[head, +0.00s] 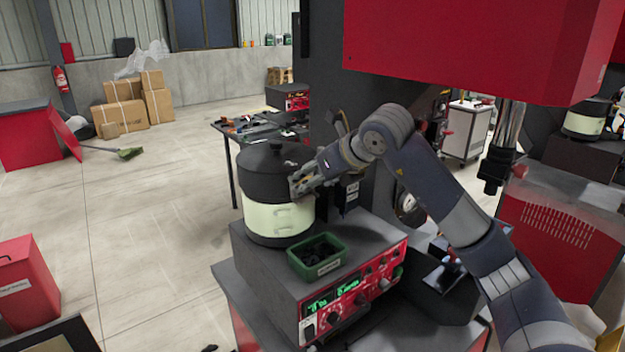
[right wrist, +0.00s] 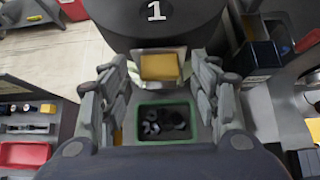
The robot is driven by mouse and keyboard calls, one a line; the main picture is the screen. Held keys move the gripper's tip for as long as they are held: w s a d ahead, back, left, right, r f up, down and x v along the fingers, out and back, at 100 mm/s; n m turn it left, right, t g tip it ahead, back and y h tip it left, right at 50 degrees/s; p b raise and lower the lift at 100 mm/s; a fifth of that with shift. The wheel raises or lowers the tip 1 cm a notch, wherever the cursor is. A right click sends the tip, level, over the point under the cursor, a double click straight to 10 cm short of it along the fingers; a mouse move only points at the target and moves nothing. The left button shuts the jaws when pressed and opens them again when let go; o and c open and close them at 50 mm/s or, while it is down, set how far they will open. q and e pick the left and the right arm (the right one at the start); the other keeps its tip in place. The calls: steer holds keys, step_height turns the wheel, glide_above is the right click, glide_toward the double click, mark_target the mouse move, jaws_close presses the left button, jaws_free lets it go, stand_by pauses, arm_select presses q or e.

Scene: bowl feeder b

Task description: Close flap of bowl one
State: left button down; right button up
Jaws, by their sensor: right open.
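Bowl one (head: 262,182) is a dark round bowl feeder with a cream band and a black lid, standing on a red and grey control unit. In the right wrist view its dark wall with a white "1" (right wrist: 157,11) fills the top. A yellow square flap (right wrist: 160,67) with a pale edge shows on the bowl's near side; its exact angle is hard to tell. My right gripper (right wrist: 160,90) is open and empty, its fingers on either side of the flap, apart from it. In the head view the right gripper (head: 298,186) is beside the bowl's upper right side and hides the flap.
A green bin (head: 317,258) with dark parts sits on the control unit (head: 350,300) in front of the bowl. It also shows below the flap in the right wrist view (right wrist: 167,108). A red housing (head: 480,45) hangs overhead at right. Open floor lies to the left.

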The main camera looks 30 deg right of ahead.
steer(key=v, duration=1.1)
steer(key=shift+r, duration=0.1)
